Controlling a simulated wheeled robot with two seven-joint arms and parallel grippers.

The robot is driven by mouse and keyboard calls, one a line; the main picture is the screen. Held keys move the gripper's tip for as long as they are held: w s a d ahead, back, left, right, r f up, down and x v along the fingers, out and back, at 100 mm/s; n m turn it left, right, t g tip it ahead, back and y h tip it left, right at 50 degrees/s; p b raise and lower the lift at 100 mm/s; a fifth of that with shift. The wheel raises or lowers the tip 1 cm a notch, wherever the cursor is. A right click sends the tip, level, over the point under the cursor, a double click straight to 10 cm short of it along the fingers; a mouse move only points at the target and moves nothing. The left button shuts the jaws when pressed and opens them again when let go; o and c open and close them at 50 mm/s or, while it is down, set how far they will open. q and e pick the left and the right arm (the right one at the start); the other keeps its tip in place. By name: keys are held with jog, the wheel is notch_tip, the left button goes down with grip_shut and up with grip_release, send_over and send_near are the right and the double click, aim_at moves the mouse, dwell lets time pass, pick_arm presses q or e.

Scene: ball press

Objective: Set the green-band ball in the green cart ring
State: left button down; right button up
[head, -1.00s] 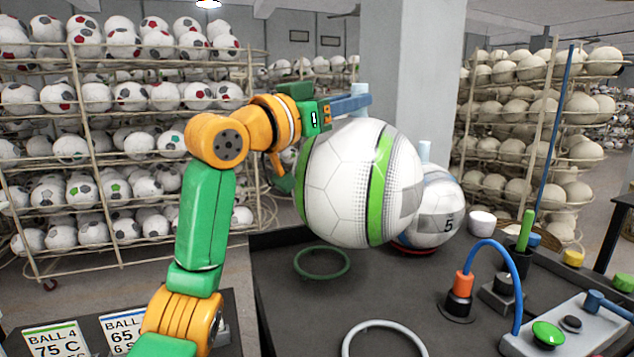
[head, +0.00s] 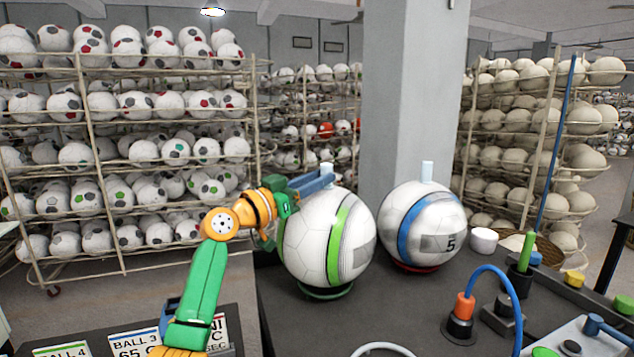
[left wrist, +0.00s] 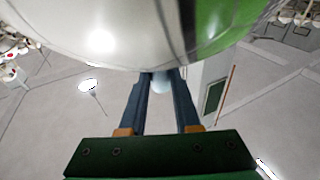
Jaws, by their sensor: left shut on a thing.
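The green-band ball (head: 328,240) is white with a bright green stripe. It is upright at the green cart ring (head: 325,293), whose front edge shows directly under it. I cannot tell whether its full weight rests on the ring. My left gripper (head: 326,177) is shut on the pale peg on top of the ball. In the left wrist view, the two blue fingers close on this peg (left wrist: 163,82), and the ball (left wrist: 130,30) fills the upper part. My right gripper is not in view.
A blue-band ball (head: 422,225) stands on a red ring (head: 415,267) just to the right. A grey ring (head: 383,349) lies at the front of the dark table. An orange-topped device with a blue hose (head: 464,308) and a control box (head: 575,340) are at the right.

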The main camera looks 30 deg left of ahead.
pick_arm(q)
jog(key=shift+f, duration=0.6)
jog(key=shift+f, duration=0.15)
jog(key=c, duration=0.6)
grip_release()
jog(key=shift+s+d, duration=0.1)
